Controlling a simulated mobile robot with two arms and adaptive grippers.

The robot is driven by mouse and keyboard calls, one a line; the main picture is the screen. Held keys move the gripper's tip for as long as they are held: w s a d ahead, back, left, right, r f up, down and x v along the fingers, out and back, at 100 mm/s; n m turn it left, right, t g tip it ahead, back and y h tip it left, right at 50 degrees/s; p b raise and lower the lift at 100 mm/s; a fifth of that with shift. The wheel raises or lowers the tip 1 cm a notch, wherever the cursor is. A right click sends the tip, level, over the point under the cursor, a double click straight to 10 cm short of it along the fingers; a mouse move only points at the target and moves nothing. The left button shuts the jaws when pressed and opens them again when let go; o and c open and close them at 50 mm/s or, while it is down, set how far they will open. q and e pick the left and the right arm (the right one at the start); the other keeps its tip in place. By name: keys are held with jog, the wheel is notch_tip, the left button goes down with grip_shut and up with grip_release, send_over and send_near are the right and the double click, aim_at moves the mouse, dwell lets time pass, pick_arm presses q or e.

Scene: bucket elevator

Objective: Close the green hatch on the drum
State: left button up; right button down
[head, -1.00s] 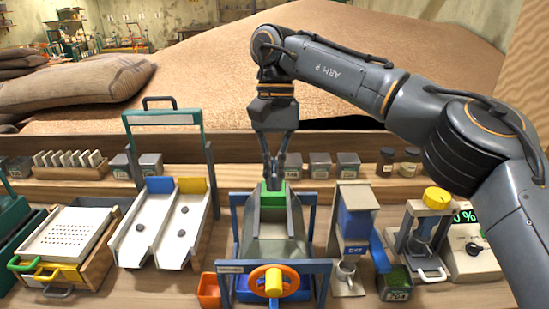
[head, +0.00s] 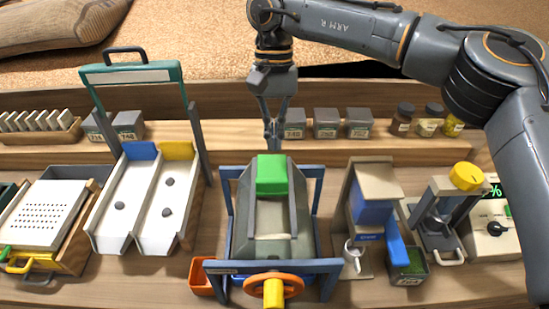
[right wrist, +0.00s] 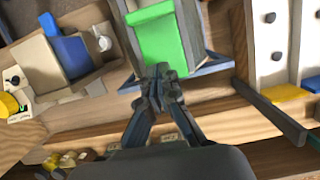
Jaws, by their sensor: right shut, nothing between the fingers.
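The grey drum (head: 245,228) sits in a blue frame in the middle of the bench. Its green hatch (head: 271,175) is at the upper back of the drum, and I cannot tell whether it lies fully shut. My right gripper (head: 272,142) points down just behind the hatch, with its fingers together and empty. In the right wrist view the gripper (right wrist: 160,82) is close to the edge of the green hatch (right wrist: 160,42); contact is unclear. My left gripper is not in view.
An orange crank wheel (head: 273,287) is on the frame's front. A two-lane white chute (head: 138,215) stands left, a blue dispenser (head: 374,215) right. Jars and grey boxes (head: 326,122) line the shelf behind. An orange bin (head: 201,275) is at the front left.

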aim_at(275, 175)
jog(key=p+x, duration=0.1)
jog(key=x, duration=0.2)
jog(key=shift+s, duration=0.15)
jog(key=s+p, duration=0.1)
jog(key=s, duration=0.1)
jog(key=shift+s+r, duration=0.1)
jog(key=shift+s, duration=0.6)
pick_arm(q)
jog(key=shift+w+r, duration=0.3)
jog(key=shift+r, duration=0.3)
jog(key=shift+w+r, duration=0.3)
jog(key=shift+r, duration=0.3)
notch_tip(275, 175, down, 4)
jog(key=b, duration=0.4)
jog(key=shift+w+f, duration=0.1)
pick_arm(e)
jog(key=s, duration=0.9)
jog(key=shift+s, duration=0.2)
